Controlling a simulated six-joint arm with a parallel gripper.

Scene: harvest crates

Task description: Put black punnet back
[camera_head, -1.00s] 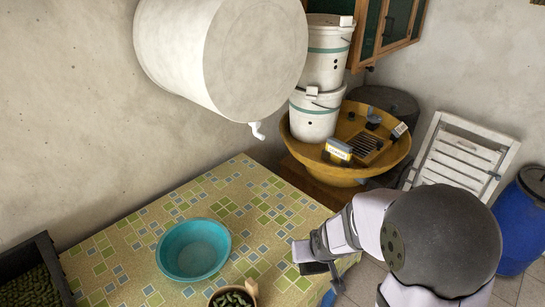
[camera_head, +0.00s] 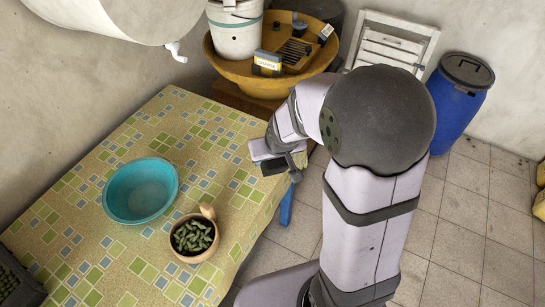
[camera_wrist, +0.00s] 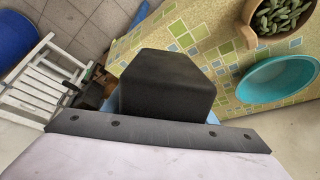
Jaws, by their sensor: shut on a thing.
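My gripper (camera_head: 270,156) is above the right edge of the patterned table, with its fingers mostly hidden. It is shut on a dark, boxy thing, which I take to be the black punnet (camera_head: 273,167). In the wrist view the black punnet (camera_wrist: 165,85) fills the middle, in front of the gripper's dark plate, showing smooth plain faces. Its opening and contents cannot be seen. The patterned table (camera_head: 200,125) lies below and to the left of the gripper.
A turquoise bowl (camera_head: 141,190) and a brown pot of green pods (camera_head: 194,238) stand on the table. A dark crate (camera_head: 22,280) is at the lower left. Behind are a yellow basin (camera_head: 250,80), a white folding chair (camera_head: 390,45) and a blue barrel (camera_head: 460,100). The table's right half is mostly clear.

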